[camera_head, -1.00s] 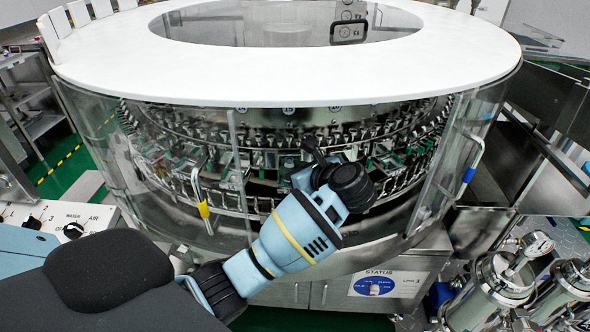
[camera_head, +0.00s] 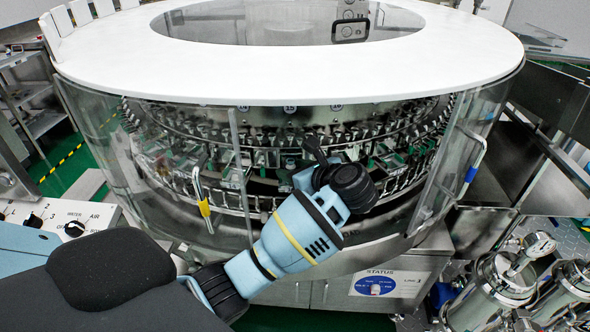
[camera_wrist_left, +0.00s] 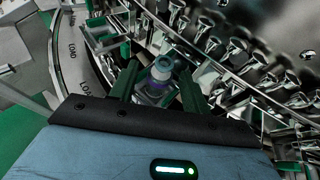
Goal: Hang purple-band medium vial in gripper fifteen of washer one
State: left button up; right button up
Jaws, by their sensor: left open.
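My left gripper (camera_wrist_left: 160,76) reaches into the washer (camera_head: 440,64) through the opening in its clear guard. Its two dark green fingers are apart in the left wrist view. A small vial (camera_wrist_left: 161,70) with a pale cap and a purple band stands between them, among the washer's metal grippers (camera_wrist_left: 232,48). I cannot tell whether the vial hangs in one of these or touches a finger. In the head view my wrist and forearm hide most of the fingers. A number plate reading 15 (camera_head: 290,108) sits above this spot on the carousel. My right gripper is not in view.
Clear guard panels (camera_head: 178,170) with a yellow-marked handle (camera_head: 203,205) stand left of my arm. A blue-marked handle (camera_head: 470,173) is on the right. A control panel (camera_head: 75,222) is at lower left, and steel canisters (camera_head: 503,280) stand at lower right.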

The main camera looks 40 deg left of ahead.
pick_arm(q)
jog(key=b+v, duration=0.1)
jog(key=v, duration=1.1)
jog(key=shift+r, duration=0.2)
